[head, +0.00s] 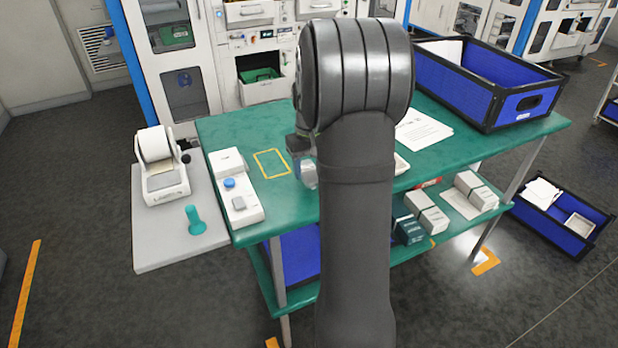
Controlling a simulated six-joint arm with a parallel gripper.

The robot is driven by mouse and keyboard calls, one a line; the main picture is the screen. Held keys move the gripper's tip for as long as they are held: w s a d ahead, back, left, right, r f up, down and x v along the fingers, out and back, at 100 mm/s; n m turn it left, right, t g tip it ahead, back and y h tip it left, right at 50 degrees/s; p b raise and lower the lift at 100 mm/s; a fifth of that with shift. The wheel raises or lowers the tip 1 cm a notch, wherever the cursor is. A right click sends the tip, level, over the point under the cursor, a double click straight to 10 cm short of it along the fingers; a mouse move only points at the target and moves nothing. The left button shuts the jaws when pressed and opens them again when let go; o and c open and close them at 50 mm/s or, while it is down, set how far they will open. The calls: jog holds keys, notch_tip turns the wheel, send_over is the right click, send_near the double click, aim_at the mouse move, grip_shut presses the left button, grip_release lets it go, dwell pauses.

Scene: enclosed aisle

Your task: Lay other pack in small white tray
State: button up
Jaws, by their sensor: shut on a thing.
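My gripper (301,148) shows only in part at the left side of my arm, above the green table. It is shut on a small, pale, see-through pack (309,174), which hangs below it; my arm hides part of both. A white rim (401,163), perhaps of the small white tray, shows just right of my arm on the table; the rest is hidden. Another small white tray (580,224) lies in a blue crate at the lower right. I see no second pack clearly.
The green table (235,130) bears a yellow outlined rectangle (272,163), a white device with a blue knob (235,190), papers (420,131) and a big blue crate (487,84). A label printer (160,168) stands on the grey side shelf. Boxes (427,212) lie on the lower shelf.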

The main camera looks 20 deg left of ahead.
jog(key=shift+f, duration=2.05)
jog(key=shift+f, duration=0.1)
jog(key=o, duration=1.1)
notch_tip(320, 180, up, 12)
jog(key=shift+f, duration=0.25)
jog(key=o, duration=0.6)
jog(key=shift+r, duration=0.4)
